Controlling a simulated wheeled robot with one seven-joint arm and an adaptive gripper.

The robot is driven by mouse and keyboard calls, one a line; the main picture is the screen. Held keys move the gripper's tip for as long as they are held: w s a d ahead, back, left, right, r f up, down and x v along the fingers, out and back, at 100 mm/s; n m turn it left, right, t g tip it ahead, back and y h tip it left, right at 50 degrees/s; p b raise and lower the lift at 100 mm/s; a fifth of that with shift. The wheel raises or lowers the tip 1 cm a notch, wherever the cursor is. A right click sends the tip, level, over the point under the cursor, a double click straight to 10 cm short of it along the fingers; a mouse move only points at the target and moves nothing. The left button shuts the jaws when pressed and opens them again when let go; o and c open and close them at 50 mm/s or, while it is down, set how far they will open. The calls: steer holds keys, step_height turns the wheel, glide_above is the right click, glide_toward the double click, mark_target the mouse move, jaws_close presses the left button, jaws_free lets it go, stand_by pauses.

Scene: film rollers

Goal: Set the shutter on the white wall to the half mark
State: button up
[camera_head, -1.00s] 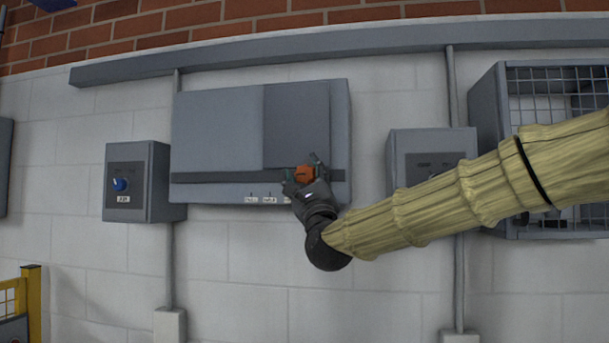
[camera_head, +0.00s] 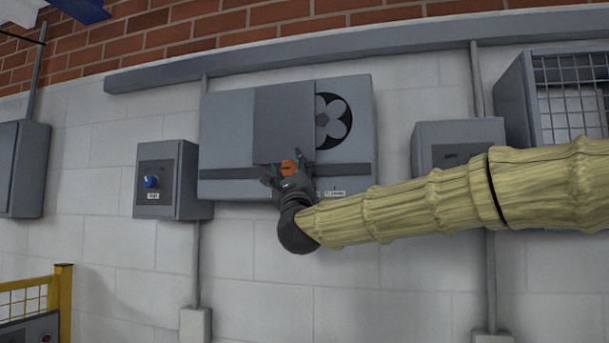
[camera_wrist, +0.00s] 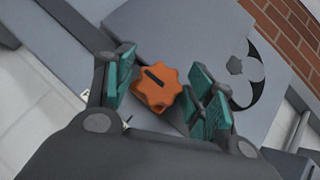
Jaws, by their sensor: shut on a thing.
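The shutter (camera_head: 282,122) is a flat grey plate on the front of a wide grey box (camera_head: 225,130) on the white wall. It sits near the middle of the box, and a dark round opening (camera_head: 335,121) with a petal-shaped grille shows to its right. The shutter's left edge stands clear of the box's left end. My gripper (camera_head: 287,171) is shut on the orange knob (camera_head: 288,167) at the shutter's lower edge. The knob also shows between the fingers in the wrist view (camera_wrist: 158,88). A white label (camera_head: 334,193) shows under the rail; my gripper hides other labels.
A dark rail (camera_head: 350,171) runs across the lower box. A box with a blue knob (camera_head: 151,181) is to the left. Another grey box (camera_head: 458,135) and a wire-mesh cabinet (camera_head: 570,90) are to the right. A yellow fence (camera_head: 63,300) stands at lower left.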

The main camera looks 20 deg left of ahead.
steer(key=shift+d+r, duration=0.15)
steer(key=shift+d, duration=0.05)
steer(key=o, duration=1.4)
steer(key=shift+a, duration=0.1)
steer(key=v, duration=1.2)
